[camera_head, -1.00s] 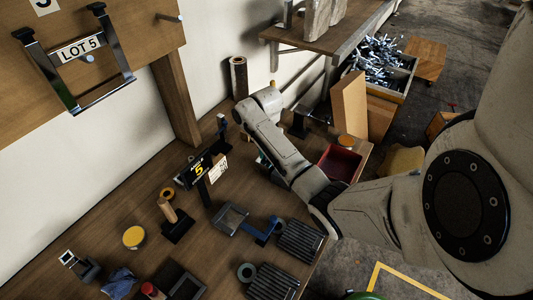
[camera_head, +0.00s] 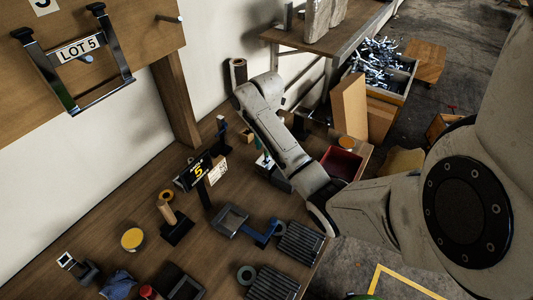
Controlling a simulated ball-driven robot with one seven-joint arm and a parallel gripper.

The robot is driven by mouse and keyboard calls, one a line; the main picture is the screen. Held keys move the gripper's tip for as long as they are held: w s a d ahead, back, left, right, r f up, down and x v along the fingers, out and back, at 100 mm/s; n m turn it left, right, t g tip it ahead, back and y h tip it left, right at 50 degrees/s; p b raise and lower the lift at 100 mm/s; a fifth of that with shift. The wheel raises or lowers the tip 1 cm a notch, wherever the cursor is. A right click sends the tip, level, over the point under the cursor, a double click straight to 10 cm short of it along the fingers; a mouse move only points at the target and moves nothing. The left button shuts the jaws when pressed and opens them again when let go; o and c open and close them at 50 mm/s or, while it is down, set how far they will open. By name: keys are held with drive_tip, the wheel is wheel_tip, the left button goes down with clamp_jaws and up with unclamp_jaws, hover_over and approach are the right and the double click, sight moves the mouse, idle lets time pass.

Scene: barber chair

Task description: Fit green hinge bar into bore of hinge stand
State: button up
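My arm reaches over the workbench (camera_head: 110,235) from the right, with its wrist near the wall. My gripper is hidden behind the wrist, so its fingers and anything in them do not show. I cannot make out a green hinge bar. A small upright piece with white and teal parts (camera_head: 264,161) stands just left of my forearm, partly covered by it; I cannot tell whether it belongs to the hinge stand. No bore is clearly visible.
A black sign marked 5 (camera_head: 196,171), a dark block with a wooden cylinder (camera_head: 175,222), a yellow-topped disc (camera_head: 132,239) and ribbed dark plates (camera_head: 299,243) occupy the bench. A red tray (camera_head: 341,163) lies right of my forearm. A dark roll (camera_head: 238,73) stands by the wall.

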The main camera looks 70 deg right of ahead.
wheel_tip(320, 180, up, 5)
drive_tip(key=p, duration=0.3)
drive_tip(key=shift+r+p, duration=0.1)
drive_tip(key=shift+p, duration=0.2)
drive_tip(key=shift+w+d+r, duration=0.1)
drive_tip(key=shift+d+r, duration=0.05)
drive_tip(key=shift+r, duration=0.5)
drive_tip(key=shift+r+p, duration=0.25)
drive_tip(key=shift+p, duration=0.2)
